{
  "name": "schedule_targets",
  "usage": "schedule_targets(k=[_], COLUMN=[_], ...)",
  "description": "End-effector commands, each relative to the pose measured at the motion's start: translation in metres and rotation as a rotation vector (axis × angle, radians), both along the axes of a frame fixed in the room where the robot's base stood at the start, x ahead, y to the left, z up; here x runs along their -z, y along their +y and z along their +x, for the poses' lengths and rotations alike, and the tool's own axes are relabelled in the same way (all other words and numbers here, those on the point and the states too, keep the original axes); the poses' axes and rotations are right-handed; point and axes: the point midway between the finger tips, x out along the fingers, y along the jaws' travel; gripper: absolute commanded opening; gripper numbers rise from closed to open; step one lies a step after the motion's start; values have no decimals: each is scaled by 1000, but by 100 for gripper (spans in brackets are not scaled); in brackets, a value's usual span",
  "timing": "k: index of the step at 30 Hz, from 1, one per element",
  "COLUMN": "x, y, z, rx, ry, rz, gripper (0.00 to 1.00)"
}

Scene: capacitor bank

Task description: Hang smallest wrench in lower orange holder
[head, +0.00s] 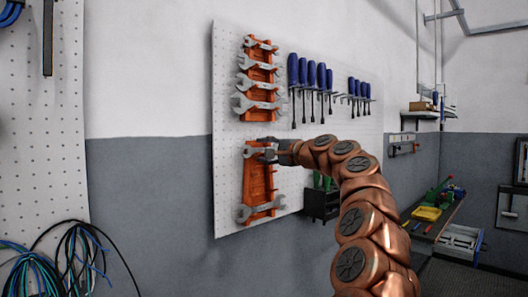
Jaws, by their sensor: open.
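The lower orange holder (258,182) is fixed to the white pegboard. A small grey wrench (252,152) lies across its top end, right at my gripper; it looks seated there, but its right part is hidden. My gripper (270,149) is open, small and dark in the picture, around or just beside that wrench; contact cannot be made out. A larger wrench (261,210) hangs across the bottom of the lower holder. The middle of this holder is bare. The upper orange holder (260,92) carries several wrenches of different sizes, stacked one above another.
Several blue-handled screwdrivers (303,72) hang on the pegboard (228,130) right of the upper holder, with more (358,88) further right. A dark box (320,204) sits low beside the board. A cluttered bench (425,218) stands at right. Cables (80,250) hang at lower left.

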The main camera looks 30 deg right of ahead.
Motion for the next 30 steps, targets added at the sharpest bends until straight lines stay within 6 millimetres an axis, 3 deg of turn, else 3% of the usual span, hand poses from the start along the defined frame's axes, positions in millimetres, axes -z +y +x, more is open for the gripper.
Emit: schedule_targets(k=[8,30], x=[0,-1], y=[-5,-24], z=[-21,-103], rx=[0,1], ry=[0,-2], rz=[2,0], gripper=[46,46])
